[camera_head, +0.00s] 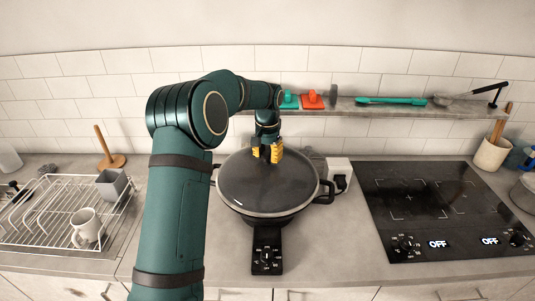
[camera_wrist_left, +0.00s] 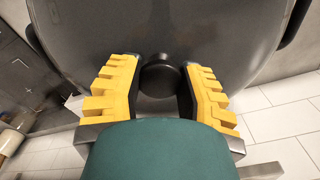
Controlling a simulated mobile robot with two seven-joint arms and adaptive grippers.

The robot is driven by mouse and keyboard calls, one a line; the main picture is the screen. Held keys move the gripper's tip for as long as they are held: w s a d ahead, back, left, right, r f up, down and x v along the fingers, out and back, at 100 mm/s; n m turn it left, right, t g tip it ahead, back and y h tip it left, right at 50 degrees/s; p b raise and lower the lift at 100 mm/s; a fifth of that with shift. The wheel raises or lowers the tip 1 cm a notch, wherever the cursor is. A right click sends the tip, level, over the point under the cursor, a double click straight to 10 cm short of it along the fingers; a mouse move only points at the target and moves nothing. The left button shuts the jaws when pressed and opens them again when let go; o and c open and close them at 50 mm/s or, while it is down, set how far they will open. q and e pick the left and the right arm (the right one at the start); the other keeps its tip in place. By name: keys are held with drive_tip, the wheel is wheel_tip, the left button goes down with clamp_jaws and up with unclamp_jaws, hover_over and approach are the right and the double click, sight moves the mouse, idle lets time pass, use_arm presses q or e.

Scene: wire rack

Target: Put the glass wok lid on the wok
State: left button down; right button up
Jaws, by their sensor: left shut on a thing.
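The glass wok lid (camera_head: 262,187) lies over the dark wok (camera_head: 272,219), covering its opening. From this angle I cannot tell whether its rim is fully seated all round. The wok stands on a black portable hob (camera_head: 266,258) and its side handles show left and right. My left gripper (camera_head: 267,152) reaches down at the lid's middle with yellow fingers. In the left wrist view the fingers (camera_wrist_left: 160,82) stand on either side of the lid's round black knob (camera_wrist_left: 160,78), shut on it. My right gripper is in neither view.
A wire dish rack (camera_head: 62,212) with a mug (camera_head: 87,226) and a grey cup (camera_head: 112,184) stands at left. A built-in cooktop (camera_head: 440,205) is at right. A wall shelf (camera_head: 390,108) with utensils runs behind the wok. Counter between wok and cooktop is mostly clear.

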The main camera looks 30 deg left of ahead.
use_arm(q)
drive_tip(key=shift+f, duration=0.25)
idle(0.7)
drive_tip(key=shift+f, duration=0.25)
idle(1.2)
drive_tip(key=c, duration=0.6)
unclamp_jaws()
drive_tip(key=o, duration=0.4)
drive_tip(key=shift+f, duration=0.1)
drive_tip(key=shift+o, duration=0.2)
